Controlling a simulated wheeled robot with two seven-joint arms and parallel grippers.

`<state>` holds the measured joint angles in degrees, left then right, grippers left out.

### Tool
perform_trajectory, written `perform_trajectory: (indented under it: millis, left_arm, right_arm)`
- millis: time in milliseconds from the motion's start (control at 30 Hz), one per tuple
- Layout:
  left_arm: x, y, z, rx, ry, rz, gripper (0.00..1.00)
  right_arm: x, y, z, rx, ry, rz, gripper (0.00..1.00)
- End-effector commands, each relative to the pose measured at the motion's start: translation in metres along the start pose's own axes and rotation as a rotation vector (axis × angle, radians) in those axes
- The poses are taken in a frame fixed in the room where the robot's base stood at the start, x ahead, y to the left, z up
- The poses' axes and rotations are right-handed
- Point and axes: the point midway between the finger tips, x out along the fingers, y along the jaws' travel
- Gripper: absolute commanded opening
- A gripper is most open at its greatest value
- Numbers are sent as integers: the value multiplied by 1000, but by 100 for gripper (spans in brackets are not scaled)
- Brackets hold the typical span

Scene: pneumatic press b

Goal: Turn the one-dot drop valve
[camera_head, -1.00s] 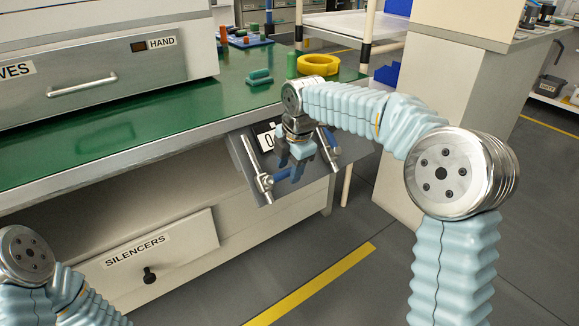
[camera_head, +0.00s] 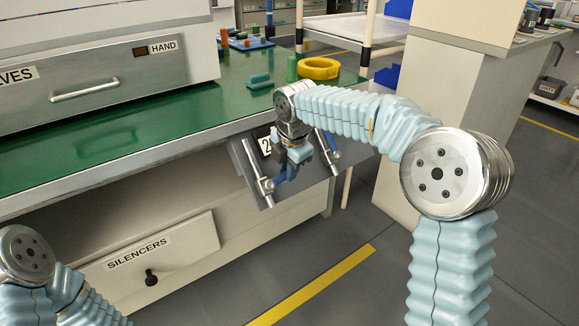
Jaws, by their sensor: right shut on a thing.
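A dark tilted panel (camera_head: 246,163) hangs at the bench's front edge. It carries two silver pipe valves with blue levers. The left valve (camera_head: 264,184) has its blue lever (camera_head: 283,176) under my right gripper (camera_head: 294,163). My right gripper points down and is shut on this lever, though its fingers hide much of the contact. The right valve (camera_head: 324,148) with its blue lever stands apart, just right of the gripper. A white display (camera_head: 265,146) shows a "2", partly covered by my wrist. Dot marks cannot be made out. My left gripper is out of view.
The green bench (camera_head: 180,128) holds a green part (camera_head: 260,81), a green cylinder (camera_head: 292,68) and a yellow ring (camera_head: 319,68). A drawer unit (camera_head: 90,85) stands at the left. The silencers drawer (camera_head: 150,255) is below. Floor to the right is open.

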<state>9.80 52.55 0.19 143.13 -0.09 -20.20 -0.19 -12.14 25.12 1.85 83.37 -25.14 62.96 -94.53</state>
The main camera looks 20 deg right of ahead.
Motion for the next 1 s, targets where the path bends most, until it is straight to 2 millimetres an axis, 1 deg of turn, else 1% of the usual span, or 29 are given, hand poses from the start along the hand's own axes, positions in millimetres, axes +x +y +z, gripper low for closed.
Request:
perform_trajectory:
  millis: [33,100,433,700,1000]
  left_arm:
    - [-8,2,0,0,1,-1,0]
    - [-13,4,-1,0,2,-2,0]
    - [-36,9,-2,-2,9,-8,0]
    - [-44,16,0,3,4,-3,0]
    - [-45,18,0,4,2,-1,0]
  right_arm:
    - [-5,2,-1,-30,-18,-2,0]
    - [-7,5,-2,-77,-49,-3,0]
    - [-15,18,-11,-336,-221,-2,0]
    - [-19,27,-21,-550,-365,0,0]
    - [-22,33,-36,-787,-522,2,0]
